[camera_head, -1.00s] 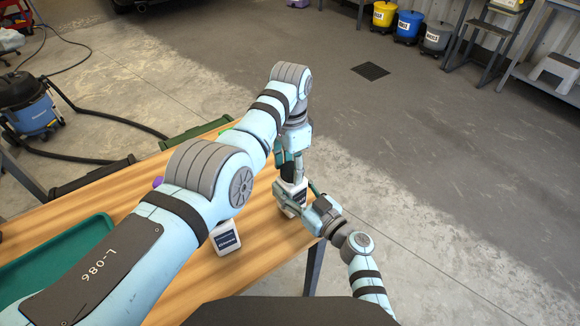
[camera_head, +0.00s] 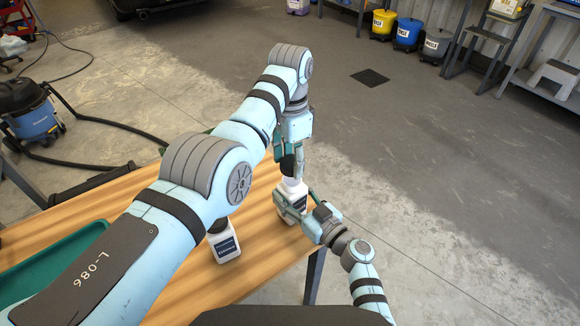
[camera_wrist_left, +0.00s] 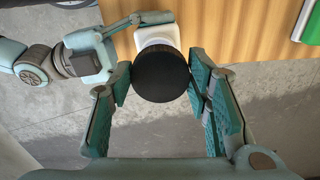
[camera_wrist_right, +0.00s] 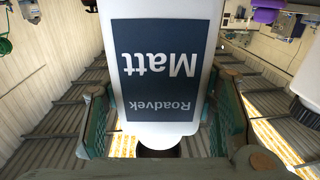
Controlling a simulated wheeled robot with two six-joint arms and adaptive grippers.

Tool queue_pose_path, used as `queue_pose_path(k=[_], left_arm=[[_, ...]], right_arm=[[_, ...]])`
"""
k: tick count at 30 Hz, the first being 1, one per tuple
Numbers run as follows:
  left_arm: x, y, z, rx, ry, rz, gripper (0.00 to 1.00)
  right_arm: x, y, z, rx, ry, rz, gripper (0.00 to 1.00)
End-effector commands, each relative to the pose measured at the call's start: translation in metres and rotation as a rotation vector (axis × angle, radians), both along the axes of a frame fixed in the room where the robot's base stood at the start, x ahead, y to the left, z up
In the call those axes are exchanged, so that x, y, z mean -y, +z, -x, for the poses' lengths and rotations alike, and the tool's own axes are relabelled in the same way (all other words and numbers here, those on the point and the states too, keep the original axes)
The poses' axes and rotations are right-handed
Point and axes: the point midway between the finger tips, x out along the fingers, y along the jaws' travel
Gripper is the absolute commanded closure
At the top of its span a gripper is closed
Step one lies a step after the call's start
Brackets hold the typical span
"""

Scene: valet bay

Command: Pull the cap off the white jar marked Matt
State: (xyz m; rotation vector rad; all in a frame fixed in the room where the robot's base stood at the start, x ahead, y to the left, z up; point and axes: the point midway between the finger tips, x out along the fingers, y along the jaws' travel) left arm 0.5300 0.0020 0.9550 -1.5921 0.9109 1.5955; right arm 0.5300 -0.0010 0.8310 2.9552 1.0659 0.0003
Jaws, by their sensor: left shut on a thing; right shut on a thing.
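The white jar marked Matt (camera_wrist_right: 160,125) fills the right wrist view, upside down there, with its dark blue label facing the camera. In the head view the jar (camera_head: 291,187) is upright at the table's right end. My right gripper (camera_head: 294,206) is shut around its body. The round black cap (camera_wrist_left: 160,75) is between the fingers of my left gripper (camera_wrist_left: 161,78), shut on it from above. In the head view the cap (camera_head: 287,165) is directly over the jar's white top. I cannot tell whether they touch.
A second white jar (camera_head: 225,246) with a dark label stands left of the Matt jar, partly behind my left arm. A green tray (camera_head: 60,262) lies on the left of the wooden table (camera_head: 265,245). A blue vacuum (camera_head: 35,120) stands on the floor beyond.

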Motion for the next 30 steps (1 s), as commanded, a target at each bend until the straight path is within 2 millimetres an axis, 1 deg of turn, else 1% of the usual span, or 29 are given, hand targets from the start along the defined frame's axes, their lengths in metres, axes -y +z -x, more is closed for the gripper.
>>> queue_pose_path(k=[1,3,7,8,9,12,20,23,26,30], left_arm=[[0.0,0.007,0.0,0.001,0.0,-0.001,0.89],[0.0,0.011,0.0,0.001,0.0,-0.001,0.89],[0.0,0.01,0.0,-0.001,0.0,-0.001,0.89],[0.0,0.01,0.0,-0.001,0.0,-0.001,0.89],[0.0,0.01,0.0,-0.001,0.0,-0.001,0.89],[0.0,0.01,0.0,-0.001,0.0,-0.001,0.89],[0.0,0.01,0.0,-0.001,0.0,-0.001,0.89],[0.0,0.01,0.0,-0.001,0.0,-0.001,0.89],[0.0,0.01,0.0,-0.001,0.0,-0.001,0.89],[0.0,0.01,0.0,-0.001,0.0,-0.001,0.89]], right_arm=[[0.0,-0.001,0.0,-0.002,0.0,0.001,0.99],[0.0,-0.001,0.0,-0.002,0.0,0.001,0.99],[0.0,-0.001,0.0,-0.002,0.0,0.001,0.99],[0.0,-0.001,0.0,-0.002,0.0,0.001,0.46],[0.0,-0.001,0.0,-0.002,0.0,0.001,0.39],[0.0,-0.001,0.0,-0.001,0.0,0.0,0.25],[0.0,0.0,0.0,-0.001,0.0,0.001,0.25],[0.003,-0.001,0.004,-0.001,-0.001,0.001,0.25],[0.014,-0.001,0.016,-0.001,-0.001,0.002,0.25],[0.039,-0.002,0.047,-0.003,-0.001,0.004,0.25]])
